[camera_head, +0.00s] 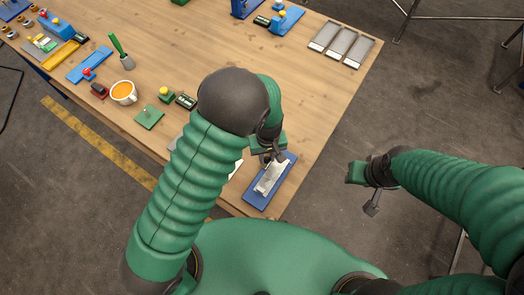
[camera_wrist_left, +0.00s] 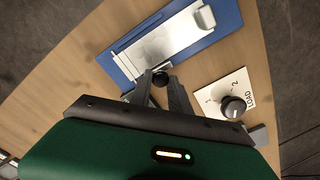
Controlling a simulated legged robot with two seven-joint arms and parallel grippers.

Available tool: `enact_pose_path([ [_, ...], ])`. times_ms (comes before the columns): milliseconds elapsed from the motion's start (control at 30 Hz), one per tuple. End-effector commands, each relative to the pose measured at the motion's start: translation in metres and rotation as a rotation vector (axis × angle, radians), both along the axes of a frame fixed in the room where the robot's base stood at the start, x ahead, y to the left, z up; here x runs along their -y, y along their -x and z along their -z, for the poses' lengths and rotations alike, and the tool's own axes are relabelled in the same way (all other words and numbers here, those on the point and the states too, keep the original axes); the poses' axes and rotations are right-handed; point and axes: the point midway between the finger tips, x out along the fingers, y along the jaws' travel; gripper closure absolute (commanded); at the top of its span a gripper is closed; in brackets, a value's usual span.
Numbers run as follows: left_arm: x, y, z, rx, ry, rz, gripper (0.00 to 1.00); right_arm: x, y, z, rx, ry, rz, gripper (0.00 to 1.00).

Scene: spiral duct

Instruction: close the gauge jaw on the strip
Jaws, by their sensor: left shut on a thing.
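The gauge is a blue base plate (camera_head: 258,200) with a silver metal body (camera_head: 271,178), near the table's front right corner. In the left wrist view the blue plate (camera_wrist_left: 228,17) and silver body (camera_wrist_left: 170,38) lie just beyond my fingers. My left gripper (camera_head: 270,157) is at the far end of the gauge. In the wrist view its fingers (camera_wrist_left: 160,92) are shut on a small black round knob (camera_wrist_left: 161,77) at the end of the silver body. I cannot make out the strip or the jaw gap. My right gripper (camera_head: 366,187) hangs off the table, fingers apart and empty.
A white card with a black dial (camera_wrist_left: 232,107) lies beside the gauge. A grey three-slot tray (camera_head: 341,44) sits at the back right. The table's right edge is close to the gauge.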

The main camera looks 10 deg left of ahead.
Motion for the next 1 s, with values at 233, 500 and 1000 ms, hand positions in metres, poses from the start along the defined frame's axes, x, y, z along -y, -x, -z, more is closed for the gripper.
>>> enact_pose_path([
  [233, 0.000, -0.002, -0.002, 0.004, 0.002, -0.001, 0.68, 0.000, 0.000, 0.000, 0.000, 0.000, 0.000, 0.64],
  [500, 0.000, -0.002, 0.000, 0.002, 0.001, 0.000, 0.55, 0.000, 0.000, 0.000, 0.000, 0.000, 0.000, 0.64],
  [1000, 0.002, -0.003, -0.079, 0.007, 0.005, 0.001, 0.55, 0.000, 0.000, 0.007, 0.000, 0.000, 0.000, 0.64],
])
